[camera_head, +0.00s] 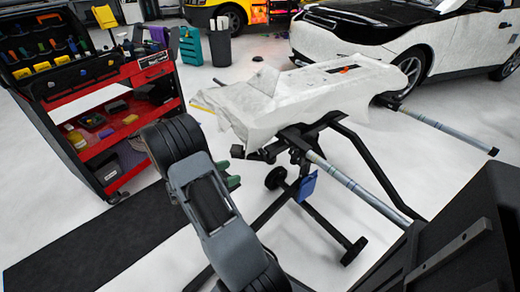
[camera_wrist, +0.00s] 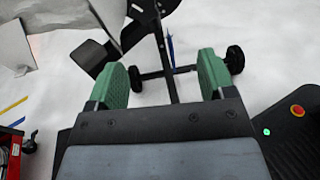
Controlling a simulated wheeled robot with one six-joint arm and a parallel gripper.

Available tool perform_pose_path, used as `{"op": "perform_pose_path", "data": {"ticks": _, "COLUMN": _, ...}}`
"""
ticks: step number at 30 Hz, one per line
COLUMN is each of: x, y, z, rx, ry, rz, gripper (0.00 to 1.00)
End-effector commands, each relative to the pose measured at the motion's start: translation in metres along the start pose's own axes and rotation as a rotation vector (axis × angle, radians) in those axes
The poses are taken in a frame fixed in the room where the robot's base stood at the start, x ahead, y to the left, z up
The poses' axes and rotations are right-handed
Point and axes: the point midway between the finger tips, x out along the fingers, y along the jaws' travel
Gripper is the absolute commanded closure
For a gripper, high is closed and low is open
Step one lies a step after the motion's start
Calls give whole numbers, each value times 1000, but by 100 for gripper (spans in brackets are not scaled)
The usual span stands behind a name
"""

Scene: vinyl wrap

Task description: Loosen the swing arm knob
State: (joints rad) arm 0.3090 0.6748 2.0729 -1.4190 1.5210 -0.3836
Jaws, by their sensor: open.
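The black stand (camera_head: 300,140) holds a white, film-draped panel (camera_head: 300,95) in the head view. Dark joint parts sit under the panel's near edge, and I cannot clearly pick out the swing arm knob among them. In the wrist view the stand's black frame (camera_wrist: 164,55) shows beyond the fingers, with dark brackets at the top. My gripper (camera_wrist: 164,78) has two green pads, spread wide with nothing between them. In the head view my gripper (camera_head: 231,174) is left of the stand, partly hidden by my arm.
A red tool cart (camera_head: 120,75) stands at the left beside a dark floor mat (camera_head: 90,240). A blue item (camera_head: 307,187) hangs on the stand. Silver-grey bars (camera_head: 355,188) stick out to the right. A white car (camera_head: 400,40) is behind. Open floor lies around the stand.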

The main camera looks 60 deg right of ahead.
Motion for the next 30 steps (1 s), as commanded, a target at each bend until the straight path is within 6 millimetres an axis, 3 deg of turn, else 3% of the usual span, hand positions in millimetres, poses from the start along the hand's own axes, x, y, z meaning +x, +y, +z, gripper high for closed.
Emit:
{"op": "perform_pose_path", "data": {"ticks": 8, "x": 22, "y": 16, "z": -6, "rx": -104, "ry": -106, "rz": 65, "gripper": 24}}
{"op": "perform_pose_path", "data": {"ticks": 21, "x": 102, "y": 22, "z": 0, "rx": -104, "ry": -108, "rz": 66, "gripper": 24}}
{"op": "perform_pose_path", "data": {"ticks": 30, "x": 139, "y": 25, "z": 5, "rx": -104, "ry": -108, "rz": 67, "gripper": 24}}
